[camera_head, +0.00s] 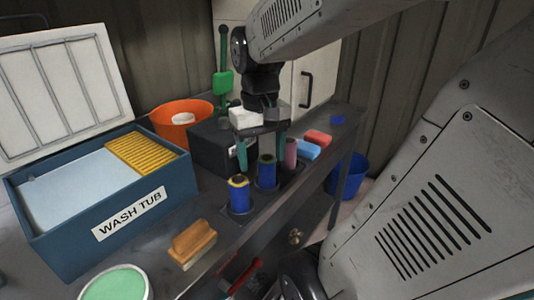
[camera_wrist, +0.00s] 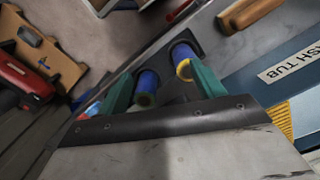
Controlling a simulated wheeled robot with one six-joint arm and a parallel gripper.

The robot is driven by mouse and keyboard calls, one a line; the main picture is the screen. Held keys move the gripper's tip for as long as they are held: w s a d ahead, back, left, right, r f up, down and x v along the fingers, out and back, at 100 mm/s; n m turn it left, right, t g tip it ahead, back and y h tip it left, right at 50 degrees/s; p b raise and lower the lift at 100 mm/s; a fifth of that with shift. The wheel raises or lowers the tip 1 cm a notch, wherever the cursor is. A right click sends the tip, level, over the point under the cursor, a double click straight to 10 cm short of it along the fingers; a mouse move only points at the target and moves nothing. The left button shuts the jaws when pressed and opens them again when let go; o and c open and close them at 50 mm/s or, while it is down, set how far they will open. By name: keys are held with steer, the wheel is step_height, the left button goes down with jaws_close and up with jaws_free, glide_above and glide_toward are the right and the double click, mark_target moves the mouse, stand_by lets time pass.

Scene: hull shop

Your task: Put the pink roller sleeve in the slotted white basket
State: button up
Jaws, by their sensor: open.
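The pink roller sleeve (camera_head: 290,152) stands upright at the far end of a short row, partly behind my gripper's right finger in the head view. I cannot make it out in the wrist view. My gripper (camera_head: 262,168) is open and points down over the row. Its teal fingers stand either side of a blue sleeve (camera_head: 267,173), which also shows between them in the wrist view (camera_wrist: 147,84); I cannot tell whether they touch it. A blue sleeve with a yellow end (camera_head: 239,196) stands nearer the front. I cannot identify a slotted white basket in either view.
A blue wash tub (camera_head: 130,216) with a yellow ribbed board (camera_head: 147,152) fills the bench's left. A wooden-backed brush (camera_head: 192,241) and a green-topped tin (camera_head: 116,284) lie in front. An orange bucket (camera_head: 183,118), black box (camera_head: 208,145) and sponges (camera_head: 317,138) stand behind.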

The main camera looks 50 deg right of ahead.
steer(key=m, duration=0.1)
glide_above(290, 141)
steer(key=s+a, duration=0.2)
steer(key=a, duration=0.1)
step_height(290, 141, down, 2)
steer(key=shift+n+t, duration=0.3)
steer(key=w+d, duration=0.1)
steer(key=w+d+r, duration=0.1)
steer(key=d, duration=0.1)
steer(key=shift+w, duration=0.2)
steer(key=shift+s+f, duration=0.1)
steer(key=shift+f, duration=0.1)
step_height(290, 141, down, 7)
steer(key=shift+f, duration=0.15)
steer(key=c, duration=1.1)
